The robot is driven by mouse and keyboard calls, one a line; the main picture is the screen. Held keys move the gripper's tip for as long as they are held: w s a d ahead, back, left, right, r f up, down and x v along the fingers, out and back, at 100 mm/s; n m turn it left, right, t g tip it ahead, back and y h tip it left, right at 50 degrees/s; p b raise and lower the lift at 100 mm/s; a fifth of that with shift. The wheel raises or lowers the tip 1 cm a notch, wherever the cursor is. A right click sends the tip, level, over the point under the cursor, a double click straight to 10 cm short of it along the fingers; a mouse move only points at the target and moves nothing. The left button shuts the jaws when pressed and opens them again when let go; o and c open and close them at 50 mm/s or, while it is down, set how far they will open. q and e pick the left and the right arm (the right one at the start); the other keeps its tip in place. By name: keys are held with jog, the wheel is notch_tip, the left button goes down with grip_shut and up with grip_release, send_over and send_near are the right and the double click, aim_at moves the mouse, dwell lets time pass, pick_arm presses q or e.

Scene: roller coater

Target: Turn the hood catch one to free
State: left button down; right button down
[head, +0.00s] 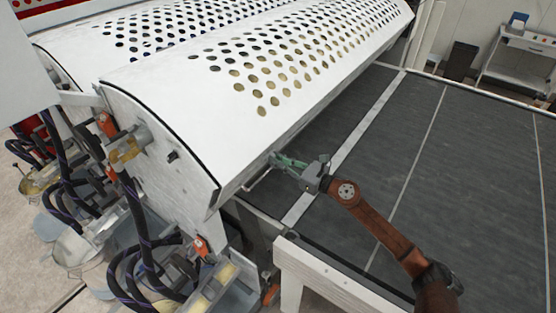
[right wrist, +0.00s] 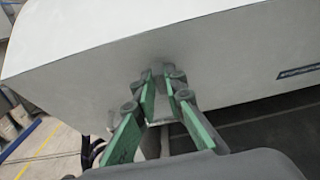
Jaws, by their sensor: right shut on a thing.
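The white perforated hood (head: 250,85) runs diagonally across the head view, with its lower front edge above a dark bed. My right gripper (head: 276,160) reaches that front edge near the hood's near end. In the right wrist view its green-padded fingers (right wrist: 161,80) converge on a small grey piece, the hood catch (right wrist: 157,67), on the hood's pale front face. The gripper is shut on it. The fingers hide most of the catch, so its turned angle cannot be told. My left gripper is not in view.
The dark flat bed (head: 450,150) lies under my right arm, with a pale rail (head: 330,285) at its near edge. Hoses and pump parts (head: 125,220) crowd the left end. A dark slot (right wrist: 298,71) shows on the hood face to the right.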

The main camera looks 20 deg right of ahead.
jog(key=shift+w+d+f+m+g+y+b, duration=0.2)
jog(key=shift+m+g+y+b, duration=0.45)
jog(key=shift+m+y+b, duration=1)
jog(key=shift+w+d+f+m+g+y+b, duration=0.1)
jog(key=shift+w+f+m+g+y+b, duration=0.35)
jog(key=shift+m+y+b, duration=1.2)
jog(key=shift+w+d+f+m+g+y+b, duration=0.15)
jog(key=shift+m+g+y+b, duration=0.75)
jog(key=shift+m+b, duration=1.4)
jog(key=shift+r, duration=0.1)
jog(key=c, duration=2)
grip_release()
